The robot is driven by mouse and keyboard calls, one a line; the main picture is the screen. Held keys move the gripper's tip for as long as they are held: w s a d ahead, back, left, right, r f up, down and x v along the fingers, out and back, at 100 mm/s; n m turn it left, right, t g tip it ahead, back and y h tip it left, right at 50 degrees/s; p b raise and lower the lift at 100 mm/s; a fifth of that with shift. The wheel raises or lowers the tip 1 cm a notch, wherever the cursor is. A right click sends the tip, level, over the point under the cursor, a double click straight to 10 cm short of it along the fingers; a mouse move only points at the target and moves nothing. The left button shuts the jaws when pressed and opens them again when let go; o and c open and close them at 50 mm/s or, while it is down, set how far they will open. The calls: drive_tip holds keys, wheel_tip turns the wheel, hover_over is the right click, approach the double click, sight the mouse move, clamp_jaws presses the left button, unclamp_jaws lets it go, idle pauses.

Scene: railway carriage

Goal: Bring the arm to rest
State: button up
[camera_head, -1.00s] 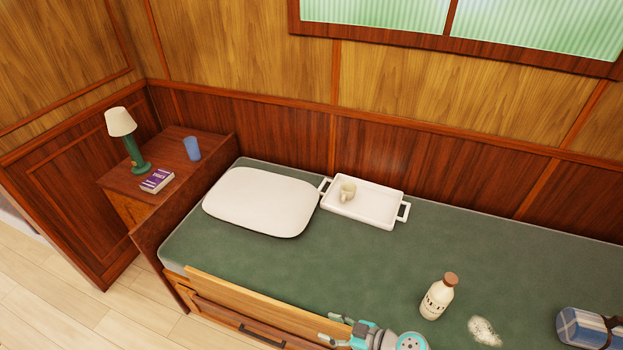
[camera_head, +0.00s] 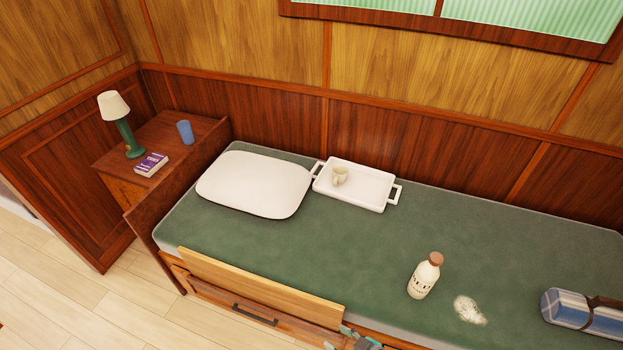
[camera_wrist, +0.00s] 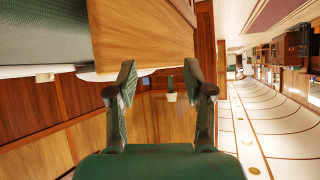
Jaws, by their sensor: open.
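My gripper (camera_wrist: 163,85) shows in the wrist view with its two fingers spread apart and nothing between them. In the head view only a small part of my arm (camera_head: 362,340) shows at the bottom edge, in front of the bunk's front edge.
The green bunk (camera_head: 330,255) carries a white pillow (camera_head: 255,184), a white tray (camera_head: 370,188) with a cup (camera_head: 340,175), a bottle (camera_head: 425,276), a pale patch (camera_head: 470,310) and a blue plaid roll (camera_head: 575,310). A wooden rail (camera_head: 260,282) edges the front. A lamp (camera_head: 125,125), book (camera_head: 151,164) and blue cup (camera_head: 185,132) stand on the cabinet.

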drive_tip(key=s+d+r+m+t+h, duration=0.2)
drive_tip(key=s+d+m+h, duration=0.15)
drive_tip(key=s, duration=0.45)
drive_tip(key=s+d+r+m+t+h, duration=0.1)
drive_tip(key=s+d+r+m+h, duration=0.2)
drive_tip(key=s, duration=0.6)
drive_tip(key=s+d+r+t, duration=0.1)
drive_tip(key=s+r, duration=0.2)
drive_tip(key=r, duration=0.4)
drive_tip(key=s+d+r+m+t+h, duration=0.1)
drive_tip(key=s+d+r+t, duration=0.1)
drive_tip(key=s+r, duration=0.2)
drive_tip(key=s+d+r+m+t+h, duration=0.1)
drive_tip(key=s+r, duration=0.3)
drive_tip(key=r, duration=0.5)
drive_tip(key=shift+d+r, duration=0.15)
drive_tip(key=shift+r, duration=0.15)
